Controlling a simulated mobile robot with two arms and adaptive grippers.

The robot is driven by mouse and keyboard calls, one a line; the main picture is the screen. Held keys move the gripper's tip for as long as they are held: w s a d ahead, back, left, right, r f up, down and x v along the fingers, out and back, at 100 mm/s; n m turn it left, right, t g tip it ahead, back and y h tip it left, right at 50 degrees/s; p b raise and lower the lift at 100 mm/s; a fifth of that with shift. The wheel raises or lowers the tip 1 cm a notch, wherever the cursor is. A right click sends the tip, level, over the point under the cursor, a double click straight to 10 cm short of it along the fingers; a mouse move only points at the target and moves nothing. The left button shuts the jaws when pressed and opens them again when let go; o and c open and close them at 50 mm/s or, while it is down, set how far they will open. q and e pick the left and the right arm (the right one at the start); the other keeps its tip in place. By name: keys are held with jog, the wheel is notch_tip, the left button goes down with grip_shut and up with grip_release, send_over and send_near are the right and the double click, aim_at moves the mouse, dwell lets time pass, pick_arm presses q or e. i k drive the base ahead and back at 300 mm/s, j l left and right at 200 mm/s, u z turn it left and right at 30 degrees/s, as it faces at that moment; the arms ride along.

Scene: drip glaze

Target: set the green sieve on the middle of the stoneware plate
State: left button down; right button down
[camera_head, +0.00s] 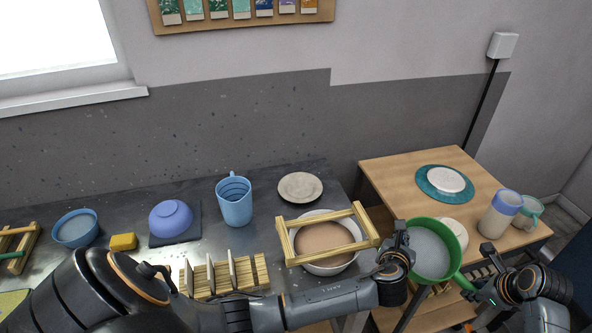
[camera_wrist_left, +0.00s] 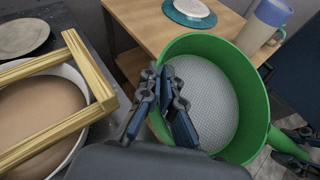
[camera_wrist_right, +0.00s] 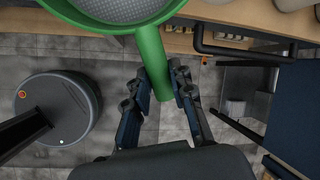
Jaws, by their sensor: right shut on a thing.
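The green sieve (camera_head: 431,250) with a pale mesh is held up at the front edge of the wooden table; it also shows in the left wrist view (camera_wrist_left: 238,75). My right gripper (camera_wrist_right: 160,88) is shut on its handle (camera_wrist_right: 152,60). My left gripper (camera_head: 402,240) is at the sieve's left rim, its fingers (camera_wrist_left: 160,72) on either side of the rim; whether they press on it is unclear. A speckled beige plate (camera_head: 300,186), likely the stoneware plate, lies empty at the back of the grey table; part of it shows in the left wrist view (camera_wrist_left: 22,38).
A white basin (camera_head: 322,270) of brown liquid with a wooden frame (camera_head: 359,222) across it stands between sieve and plate. A blue jug (camera_head: 235,202) stands left of the plate. A white disc on a teal mat (camera_head: 425,182), a blue-white cup (camera_head: 500,214) and a mug are at right.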

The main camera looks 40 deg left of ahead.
aim_at(310, 187)
jog(key=i+j+u, duration=0.3)
jog(key=i+j, duration=0.25)
jog(key=i+l+u, duration=0.1)
jog(key=u, duration=0.25)
jog(key=i+l+u, duration=0.1)
jog(key=l+u, duration=0.15)
jog(key=u, duration=0.15)
jog(key=i+l+u, duration=0.1)
jog(key=u, duration=0.25)
jog(key=l, duration=0.1)
